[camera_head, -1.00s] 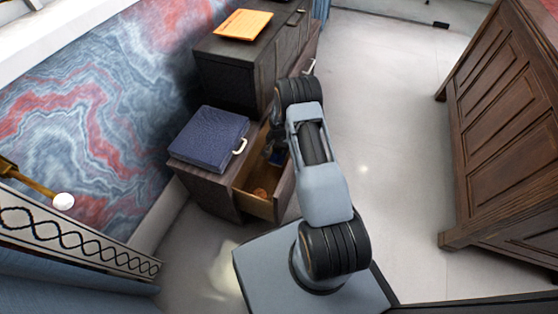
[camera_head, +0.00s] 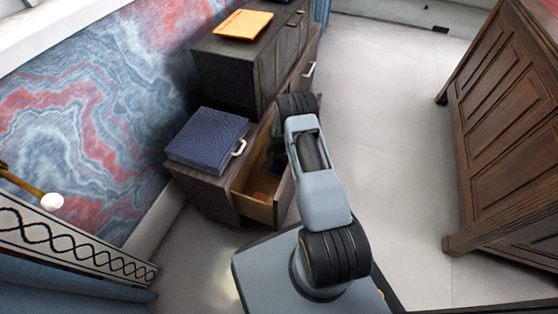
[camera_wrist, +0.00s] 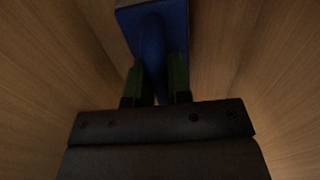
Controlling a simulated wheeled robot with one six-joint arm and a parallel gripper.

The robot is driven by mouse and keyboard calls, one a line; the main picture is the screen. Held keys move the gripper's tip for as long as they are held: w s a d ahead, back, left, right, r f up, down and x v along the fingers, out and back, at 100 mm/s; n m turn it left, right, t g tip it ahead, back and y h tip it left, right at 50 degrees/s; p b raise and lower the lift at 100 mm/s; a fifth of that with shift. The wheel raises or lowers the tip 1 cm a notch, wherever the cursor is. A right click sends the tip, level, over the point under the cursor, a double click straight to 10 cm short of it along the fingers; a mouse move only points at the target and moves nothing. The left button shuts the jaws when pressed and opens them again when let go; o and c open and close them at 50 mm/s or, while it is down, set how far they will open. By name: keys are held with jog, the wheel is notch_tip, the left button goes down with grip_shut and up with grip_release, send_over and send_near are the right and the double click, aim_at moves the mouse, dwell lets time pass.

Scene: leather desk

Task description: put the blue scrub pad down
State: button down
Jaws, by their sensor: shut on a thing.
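The blue scrub pad (camera_wrist: 152,14) shows at the top of the wrist view, a flat blue block with a narrower blue part running down between my fingers. My gripper (camera_wrist: 157,78) is shut on that narrower part, with one green-tipped finger on each side. Wooden walls surround the pad and gripper in the wrist view. In the head view my gripper reaches down into an open drawer (camera_head: 252,206), and my arm largely hides it. I cannot tell whether the pad touches the drawer floor.
A dark blue case (camera_head: 207,139) with a pale handle sits on the drawer cabinet. An orange sheet (camera_head: 243,24) lies on the taller dark cabinet (camera_head: 228,75). A wooden desk (camera_head: 510,130) stands right; the floor between is clear.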

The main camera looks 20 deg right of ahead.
jog(key=shift+f, duration=0.2)
jog(key=c, duration=1.1)
grip_release()
jog(key=shift+r, duration=0.1)
jog(key=shift+o, duration=0.2)
notch_tip(320, 180, up, 12)
jog(key=p, duration=0.5)
jog(key=shift+r, duration=0.15)
jog(key=shift+r, duration=0.1)
